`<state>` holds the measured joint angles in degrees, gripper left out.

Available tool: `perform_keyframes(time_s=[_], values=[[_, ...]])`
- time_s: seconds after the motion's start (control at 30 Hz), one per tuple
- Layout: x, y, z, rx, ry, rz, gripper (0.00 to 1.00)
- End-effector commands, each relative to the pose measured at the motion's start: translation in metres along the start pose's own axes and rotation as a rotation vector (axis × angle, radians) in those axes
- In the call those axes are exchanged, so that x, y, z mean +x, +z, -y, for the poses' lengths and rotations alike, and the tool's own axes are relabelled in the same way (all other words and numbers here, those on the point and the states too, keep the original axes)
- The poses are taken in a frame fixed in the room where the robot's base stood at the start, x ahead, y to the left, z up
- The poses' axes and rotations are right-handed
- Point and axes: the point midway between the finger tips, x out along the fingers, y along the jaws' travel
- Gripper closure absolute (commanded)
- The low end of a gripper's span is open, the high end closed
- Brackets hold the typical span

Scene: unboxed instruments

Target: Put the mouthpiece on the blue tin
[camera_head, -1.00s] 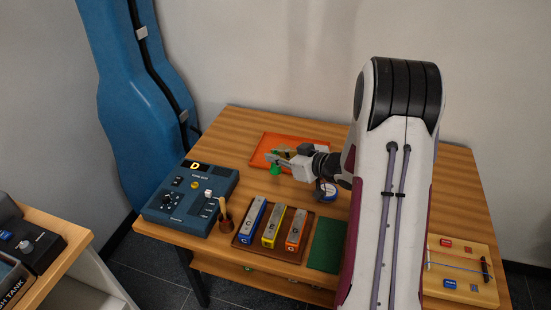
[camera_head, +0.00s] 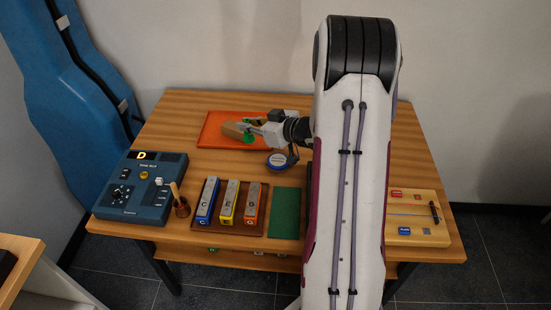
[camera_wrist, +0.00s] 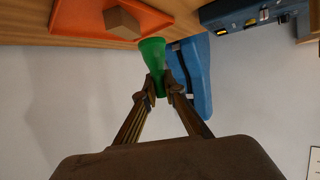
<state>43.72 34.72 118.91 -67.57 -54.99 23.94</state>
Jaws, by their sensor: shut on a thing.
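The green mouthpiece (camera_wrist: 153,52) is held between the fingertips of my gripper (camera_wrist: 159,84) in the wrist view, its wide end pointing away from the fingers. In the head view the mouthpiece (camera_head: 249,138) shows as a small green shape at the end of my gripper (camera_head: 252,129), over the front part of the orange tray. The blue tin (camera_head: 278,161) is small and round with a pale top. It stands on the table to the right and nearer than the mouthpiece, partly beside my wrist. The mouthpiece is apart from the tin.
A brown block (camera_head: 234,131) lies on the orange tray (camera_head: 216,121). In front are a blue tuner box (camera_head: 130,202), a small brown holder (camera_head: 181,207), coloured bars on a brown tray (camera_head: 229,230) and a green mat (camera_head: 285,213). A wooden board (camera_head: 417,230) lies at right.

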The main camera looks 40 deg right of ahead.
Motion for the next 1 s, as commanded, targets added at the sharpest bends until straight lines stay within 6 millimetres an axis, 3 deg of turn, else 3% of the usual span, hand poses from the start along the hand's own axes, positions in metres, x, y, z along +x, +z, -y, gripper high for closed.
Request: perform_keyframes(time_s=[0.2,0.4,1.0], values=[[-0.041,0.007,-0.043,0.018,0.066,0.000,1.00],[-0.068,0.011,-0.062,0.036,0.089,0.004,1.00],[-0.070,0.013,-0.056,0.063,0.058,0.009,1.00]])
